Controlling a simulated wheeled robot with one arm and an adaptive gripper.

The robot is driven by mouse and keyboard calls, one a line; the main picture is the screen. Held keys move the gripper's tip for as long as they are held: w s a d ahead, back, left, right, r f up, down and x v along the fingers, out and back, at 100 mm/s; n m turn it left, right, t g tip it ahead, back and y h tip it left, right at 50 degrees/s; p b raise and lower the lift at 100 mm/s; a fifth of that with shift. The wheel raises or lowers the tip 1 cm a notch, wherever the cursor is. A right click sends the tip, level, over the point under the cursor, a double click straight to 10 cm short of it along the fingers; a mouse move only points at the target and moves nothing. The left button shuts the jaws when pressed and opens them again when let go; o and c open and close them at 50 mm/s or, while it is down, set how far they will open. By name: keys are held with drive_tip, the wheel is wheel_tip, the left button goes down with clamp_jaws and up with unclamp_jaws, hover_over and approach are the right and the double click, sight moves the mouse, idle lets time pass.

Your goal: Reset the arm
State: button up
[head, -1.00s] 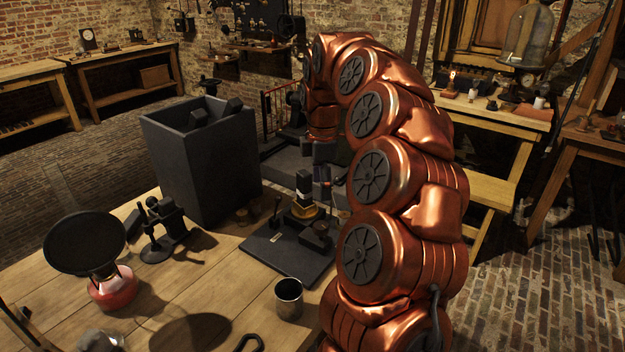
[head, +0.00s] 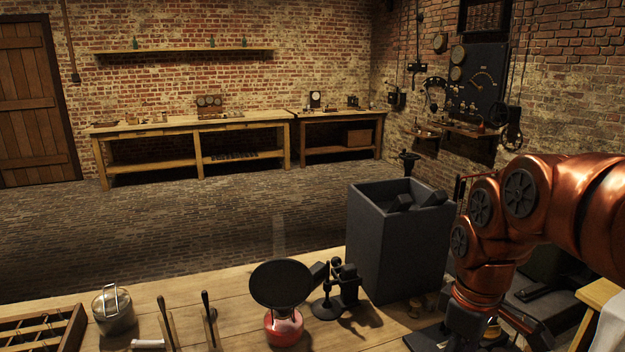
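My copper arm (head: 525,195) comes in from the right edge in the head view and bends down at its wrist. My dark gripper (head: 465,325) hangs below the wrist, over or beside a black base plate (head: 425,341) on the workbench (head: 235,290). Its fingers blend into the dark parts around them, so I cannot tell how far apart they are or whether anything is between them.
A tall dark open box (head: 400,250) holding dark blocks stands left of my gripper. Left of it are a black stand (head: 340,290) and a red burner (head: 284,328) under a black disc (head: 281,285). A metal pot (head: 114,312) and wooden rack (head: 45,330) are at left.

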drive_tip(key=s+a+f+m+p, duration=0.1)
drive_tip(key=s+m, duration=0.3)
drive_tip(key=s, duration=0.4)
drive_tip(key=s+a+f+m+g+p, duration=0.1)
drive_tip(key=s+a+f+m, duration=0.2)
drive_tip(key=s, duration=0.6)
drive_tip(key=shift+s+a+m+p, duration=0.3)
drive_tip(key=shift+a+m+p, duration=0.1)
drive_tip(key=shift+a+m, duration=0.1)
drive_tip(key=shift+d+f, duration=0.1)
